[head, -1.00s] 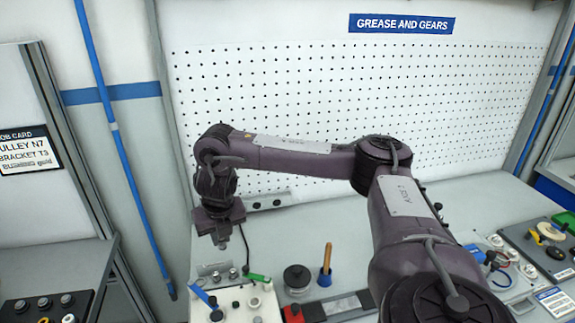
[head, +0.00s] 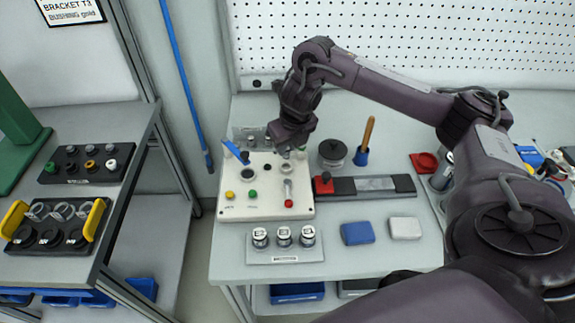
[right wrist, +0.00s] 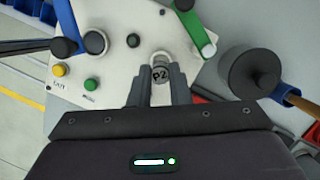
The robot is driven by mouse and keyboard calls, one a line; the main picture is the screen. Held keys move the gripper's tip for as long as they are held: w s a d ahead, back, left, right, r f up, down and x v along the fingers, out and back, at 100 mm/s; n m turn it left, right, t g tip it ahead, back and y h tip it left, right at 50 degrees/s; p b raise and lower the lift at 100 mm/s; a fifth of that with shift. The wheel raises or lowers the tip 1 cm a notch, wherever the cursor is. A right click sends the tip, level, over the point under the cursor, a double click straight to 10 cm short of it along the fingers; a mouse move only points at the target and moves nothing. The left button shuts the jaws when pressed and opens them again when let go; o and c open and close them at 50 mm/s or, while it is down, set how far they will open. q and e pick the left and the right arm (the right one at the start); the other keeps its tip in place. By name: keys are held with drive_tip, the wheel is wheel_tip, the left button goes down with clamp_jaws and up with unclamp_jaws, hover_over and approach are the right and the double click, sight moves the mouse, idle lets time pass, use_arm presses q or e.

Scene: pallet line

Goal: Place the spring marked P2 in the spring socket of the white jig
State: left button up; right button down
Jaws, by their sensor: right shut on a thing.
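The white jig (head: 265,207) lies on the grey bench in the head view, with a blue lever, a dark round opening and coloured buttons. My right gripper (head: 287,148) is over its back right part. In the right wrist view the right gripper (right wrist: 160,80) is shut on the spring marked P2 (right wrist: 160,74), whose label faces the camera. A pale round rim shows right at the spring's far end. I cannot tell whether the spring is inside a socket or just above it. My left gripper is not in view.
Three labelled cylinders (head: 283,236) stand in a front rack. A dark round pot (head: 332,152) and a wooden-handled tool in a blue cup (head: 362,155) stand right of the jig. Blue (head: 357,233) and white pads lie in front. A green-handled lever (right wrist: 197,30) is close beside the spring.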

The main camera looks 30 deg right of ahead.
sight(288, 155)
drive_tip(key=shift+x, duration=0.8)
drive_tip(key=f, duration=0.3)
drive_tip(key=shift+s, duration=0.25)
drive_tip(key=shift+w+f, duration=0.1)
drive_tip(key=shift+f, duration=0.2)
drive_tip(key=shift+b, duration=0.3)
